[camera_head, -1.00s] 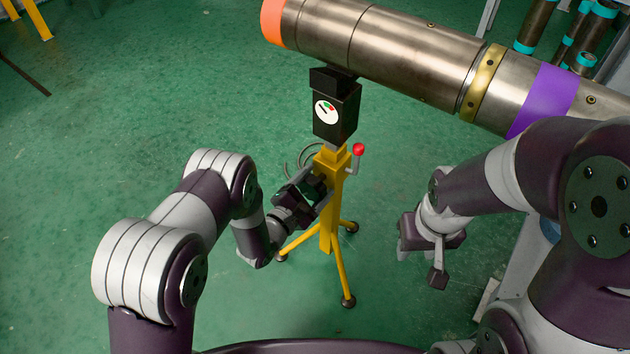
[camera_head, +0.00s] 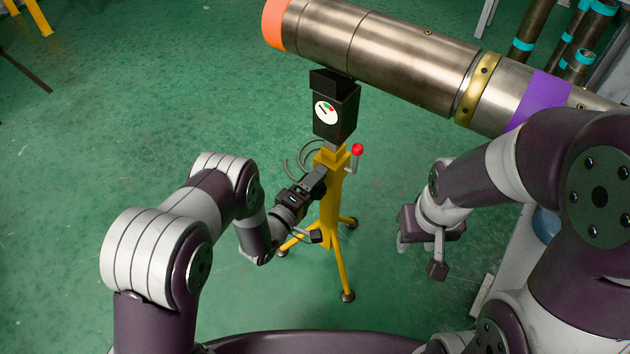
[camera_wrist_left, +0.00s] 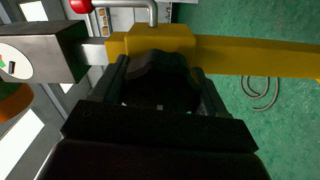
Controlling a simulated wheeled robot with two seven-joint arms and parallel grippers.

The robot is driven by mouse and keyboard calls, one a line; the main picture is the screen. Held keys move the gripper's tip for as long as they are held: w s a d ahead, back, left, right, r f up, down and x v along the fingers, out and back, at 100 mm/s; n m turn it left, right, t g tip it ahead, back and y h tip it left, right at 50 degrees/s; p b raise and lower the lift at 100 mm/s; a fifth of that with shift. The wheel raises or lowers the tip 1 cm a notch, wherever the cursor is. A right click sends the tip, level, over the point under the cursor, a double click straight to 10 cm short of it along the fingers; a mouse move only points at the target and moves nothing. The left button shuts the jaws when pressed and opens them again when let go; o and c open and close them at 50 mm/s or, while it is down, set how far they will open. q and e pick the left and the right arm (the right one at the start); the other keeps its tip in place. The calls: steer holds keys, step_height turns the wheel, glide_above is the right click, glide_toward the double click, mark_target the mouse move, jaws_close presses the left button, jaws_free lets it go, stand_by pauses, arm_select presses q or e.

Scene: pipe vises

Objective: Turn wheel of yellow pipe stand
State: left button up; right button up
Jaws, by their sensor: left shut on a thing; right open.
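The yellow pipe stand (camera_head: 329,205) stands upright on tripod legs at the middle of the head view. It also shows lying across the left wrist view (camera_wrist_left: 245,53). Its black wheel (camera_wrist_left: 160,68) lies between my left fingers in the wrist view and is mostly hidden in the head view. My left gripper (camera_head: 319,186) is shut on the wheel, on the stand's left side; in the wrist view it (camera_wrist_left: 160,85) straddles the wheel. My right gripper (camera_head: 422,262) is open and empty, right of the stand and apart from it.
A black head with a round gauge (camera_head: 326,110) tops the stand, under a large metal pipe (camera_head: 400,55). A red-knobbed crank (camera_head: 357,152) sticks out on the stand's right. Several smaller pipes (camera_head: 533,30) stand at the back right. Green floor is clear at left.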

arm_select(q)
steer(key=m, duration=0.4)
steer(key=shift+m+p, duration=0.3)
steer(key=shift+p, duration=0.05)
steer(key=m, duration=0.4)
steer(key=shift+m+p, duration=0.3)
steer(key=m, duration=0.4)
steer(key=shift+m+p, duration=0.3)
steer(key=shift+m, duration=1.5)
steer(key=shift+m, duration=0.3)
steer(key=o, duration=1)
steer(key=shift+o, duration=0.2)
